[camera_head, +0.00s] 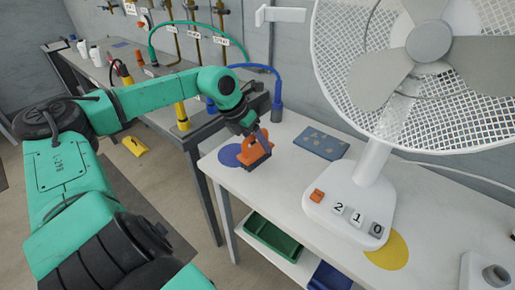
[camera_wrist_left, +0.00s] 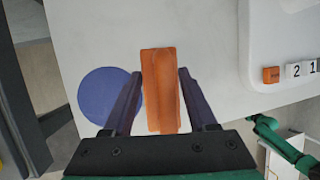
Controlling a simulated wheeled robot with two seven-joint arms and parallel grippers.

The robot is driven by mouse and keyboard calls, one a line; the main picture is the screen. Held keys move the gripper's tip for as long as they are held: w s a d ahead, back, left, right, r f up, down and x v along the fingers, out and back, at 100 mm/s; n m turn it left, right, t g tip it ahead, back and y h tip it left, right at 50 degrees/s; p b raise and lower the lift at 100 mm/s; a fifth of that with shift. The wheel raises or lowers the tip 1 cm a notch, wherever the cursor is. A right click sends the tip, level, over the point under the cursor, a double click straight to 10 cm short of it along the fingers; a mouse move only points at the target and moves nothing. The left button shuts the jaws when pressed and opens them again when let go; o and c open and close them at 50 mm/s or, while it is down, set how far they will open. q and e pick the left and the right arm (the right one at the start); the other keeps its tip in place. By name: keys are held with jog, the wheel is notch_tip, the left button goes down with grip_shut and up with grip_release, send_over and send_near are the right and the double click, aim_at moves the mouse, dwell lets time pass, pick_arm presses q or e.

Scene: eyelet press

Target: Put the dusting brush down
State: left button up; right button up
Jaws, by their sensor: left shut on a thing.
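The dusting brush (camera_head: 254,152) is orange with a dark lower edge, over the left end of the white table (camera_head: 295,185). My left gripper (camera_head: 262,136) is shut on it from above. In the left wrist view the orange brush (camera_wrist_left: 160,88) lies between the two fingers of my left gripper (camera_wrist_left: 160,100). A flat blue disc (camera_head: 229,156) is on the table just left of the brush; the blue disc (camera_wrist_left: 108,95) is partly behind a finger in the wrist view. I cannot tell whether the brush touches the table. My right gripper is not in view.
A white fan (camera_head: 372,165) with numbered buttons stands right of the brush, a yellow disc (camera_head: 389,252) by its base. A blue speckled pad (camera_head: 321,143) lies behind. Green and blue bins (camera_head: 273,238) sit below. The tabletop between brush and fan is clear.

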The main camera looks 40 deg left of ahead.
pick_arm(q)
notch_tip(320, 180, down, 2)
jog(key=shift+d, duration=0.1)
jog(key=o, duration=1.2)
jog(key=shift+f, duration=0.2)
jog(key=b+v, duration=0.3)
jog(key=v, duration=1.1)
jog(key=shift+w+r, duration=0.15)
jog(key=shift+r, duration=0.25)
